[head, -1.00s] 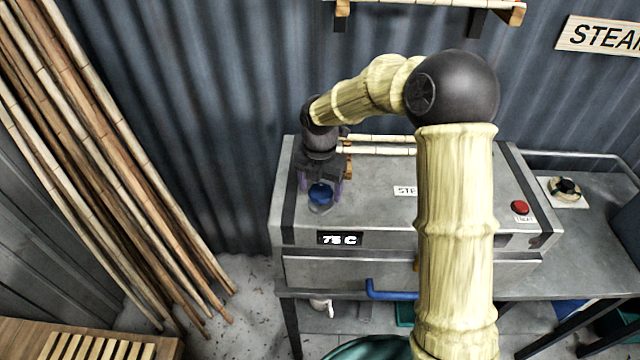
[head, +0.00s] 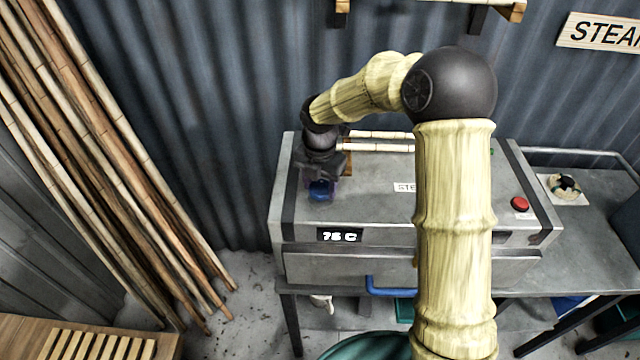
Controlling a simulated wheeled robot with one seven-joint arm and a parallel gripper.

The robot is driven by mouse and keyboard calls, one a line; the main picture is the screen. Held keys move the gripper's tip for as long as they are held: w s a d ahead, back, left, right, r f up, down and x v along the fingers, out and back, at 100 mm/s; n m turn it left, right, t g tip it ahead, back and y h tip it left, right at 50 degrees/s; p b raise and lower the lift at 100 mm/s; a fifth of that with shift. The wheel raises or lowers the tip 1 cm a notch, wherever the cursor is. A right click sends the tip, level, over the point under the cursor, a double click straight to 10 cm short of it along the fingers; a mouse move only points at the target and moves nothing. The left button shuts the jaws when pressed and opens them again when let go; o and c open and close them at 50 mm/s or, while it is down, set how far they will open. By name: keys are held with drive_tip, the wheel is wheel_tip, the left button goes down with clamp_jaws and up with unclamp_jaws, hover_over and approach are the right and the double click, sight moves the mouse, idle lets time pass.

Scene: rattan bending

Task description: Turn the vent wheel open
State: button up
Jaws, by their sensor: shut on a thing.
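The blue vent wheel (head: 320,190) sits on the top left of the grey steam box (head: 385,213), above the display (head: 339,235) reading 75 C. My gripper (head: 321,184) points down over the wheel and is shut on it. The dark gripper body hides the wheel's back part.
A red button (head: 519,204) is on the box's right end, and a blue handle (head: 392,287) is on its front. Rattan poles (head: 110,170) lean against the wall at left.

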drive_tip(key=m, duration=0.4)
drive_tip(key=shift+w+a, duration=0.1)
drive_tip(key=m+b, duration=0.1)
drive_tip(key=m, duration=0.3)
drive_tip(key=shift+m, duration=0.3)
drive_tip(key=m+b, duration=0.1)
drive_tip(key=m, duration=0.3)
drive_tip(key=shift+w+m, duration=0.15)
drive_tip(key=shift+m, duration=0.15)
drive_tip(key=m+b, duration=0.1)
drive_tip(key=m, duration=0.3)
drive_tip(key=shift+m, duration=0.3)
drive_tip(key=m, duration=0.4)
drive_tip(key=shift+w+r, duration=0.1)
drive_tip(key=shift+w, duration=0.05)
drive_tip(key=m+b, duration=0.1)
drive_tip(key=m, duration=0.6)
drive_tip(key=shift+m, duration=0.3)
drive_tip(key=shift+d+m, duration=0.2)
drive_tip(key=shift+m, duration=1.7)
